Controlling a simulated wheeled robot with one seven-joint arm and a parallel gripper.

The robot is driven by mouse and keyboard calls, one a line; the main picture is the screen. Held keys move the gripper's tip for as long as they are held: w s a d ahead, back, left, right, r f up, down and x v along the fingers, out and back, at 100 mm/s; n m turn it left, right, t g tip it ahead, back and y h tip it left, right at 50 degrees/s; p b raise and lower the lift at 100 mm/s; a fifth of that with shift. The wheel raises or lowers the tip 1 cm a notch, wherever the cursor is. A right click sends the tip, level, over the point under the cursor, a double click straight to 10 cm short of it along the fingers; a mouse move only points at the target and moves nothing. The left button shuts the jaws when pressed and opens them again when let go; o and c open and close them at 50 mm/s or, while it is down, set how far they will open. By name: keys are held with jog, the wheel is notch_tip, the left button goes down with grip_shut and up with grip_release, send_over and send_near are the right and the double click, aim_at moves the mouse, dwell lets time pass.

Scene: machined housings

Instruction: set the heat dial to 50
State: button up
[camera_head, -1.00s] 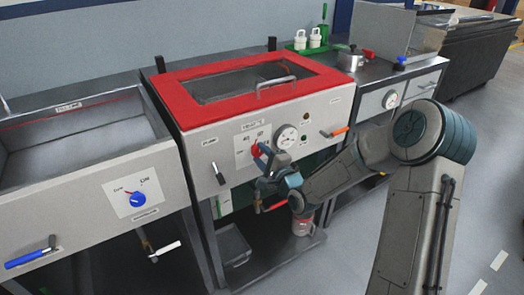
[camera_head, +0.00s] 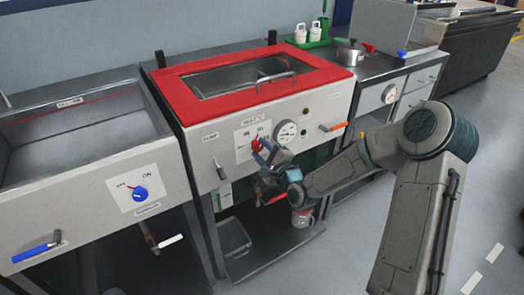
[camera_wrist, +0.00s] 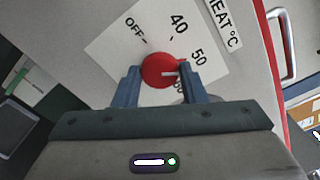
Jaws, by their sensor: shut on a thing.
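The heat dial is a round red knob (camera_wrist: 160,70) on a white plate (camera_wrist: 108,45) marked OFF, 40, 50 and a partly hidden number below 50. My gripper (camera_wrist: 160,80) is shut on the red dial, one finger on each side. In the head view the red dial (camera_head: 256,144) is on the front of the red-rimmed unit (camera_head: 185,108), partly hidden by my gripper (camera_head: 263,152).
A round gauge (camera_head: 286,132) and an orange-handled lever (camera_head: 331,127) are right of the dial. A black lever (camera_head: 218,170) is left of it. A red-handled valve (camera_head: 275,199) is below my gripper. A blue knob (camera_head: 140,194) is on the left unit.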

jog(key=o, duration=1)
jog(key=shift+s+d, duration=0.1)
jog(key=p+v, duration=0.1)
jog(key=v, duration=1.2)
jog(key=shift+s+d, duration=0.2)
jog(key=shift+s, duration=0.05)
